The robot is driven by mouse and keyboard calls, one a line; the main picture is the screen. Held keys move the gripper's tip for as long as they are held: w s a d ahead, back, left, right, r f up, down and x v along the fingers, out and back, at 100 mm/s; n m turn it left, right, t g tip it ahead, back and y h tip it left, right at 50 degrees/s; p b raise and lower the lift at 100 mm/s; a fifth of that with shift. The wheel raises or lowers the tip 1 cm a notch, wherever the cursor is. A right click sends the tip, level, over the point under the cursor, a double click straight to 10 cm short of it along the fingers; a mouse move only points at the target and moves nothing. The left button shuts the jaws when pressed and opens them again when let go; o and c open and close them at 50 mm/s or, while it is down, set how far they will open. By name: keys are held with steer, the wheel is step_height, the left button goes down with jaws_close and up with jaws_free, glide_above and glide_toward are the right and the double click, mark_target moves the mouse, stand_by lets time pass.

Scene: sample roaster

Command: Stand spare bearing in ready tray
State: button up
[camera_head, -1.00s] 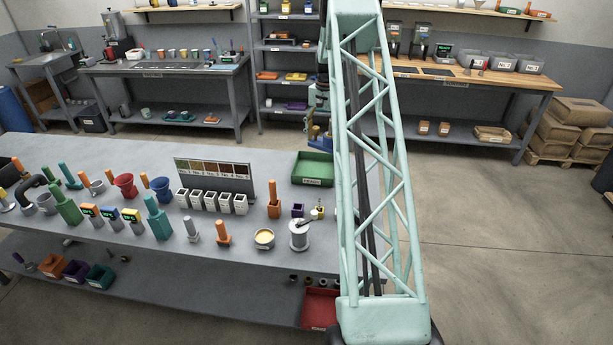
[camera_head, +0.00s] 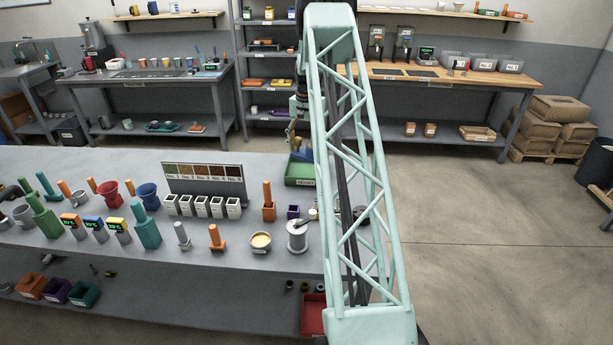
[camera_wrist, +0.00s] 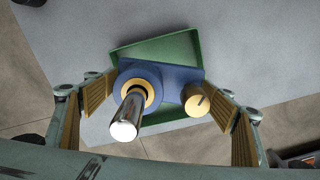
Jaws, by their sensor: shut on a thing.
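The spare bearing (camera_wrist: 183,76), a blue block with a brass-coloured ring, a bright steel shaft and a brass knob, is between the finger pads of my gripper (camera_wrist: 163,96) in the wrist view. My gripper is shut on it. The green tray (camera_wrist: 150,50) lies beneath or behind the bearing there. In the head view the labelled green tray (camera_head: 299,173) sits on the bench's far right part. The blue bearing (camera_head: 306,153) shows small at the tray's back edge, partly hidden by my arm. I cannot tell whether it touches the tray floor.
The grey bench (camera_head: 200,265) holds a colour-chart board (camera_head: 205,182) with white cups (camera_head: 202,207), an orange tool (camera_head: 268,210) and a metal canister (camera_head: 297,236) near the tray. A red tray (camera_head: 312,318) is on the lower shelf. Open floor (camera_head: 470,240) lies to the right.

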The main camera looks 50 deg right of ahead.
mark_target(307, 170)
stand_by(0.4)
steer(key=shift+f+b, duration=0.3)
steer(key=shift+f, duration=2.75)
steer(key=shift+f, duration=1.85)
steer(key=shift+f, duration=0.15)
steer(key=o, duration=0.9)
steer(key=shift+r+p, duration=0.3)
steer(key=shift+r, duration=5.75)
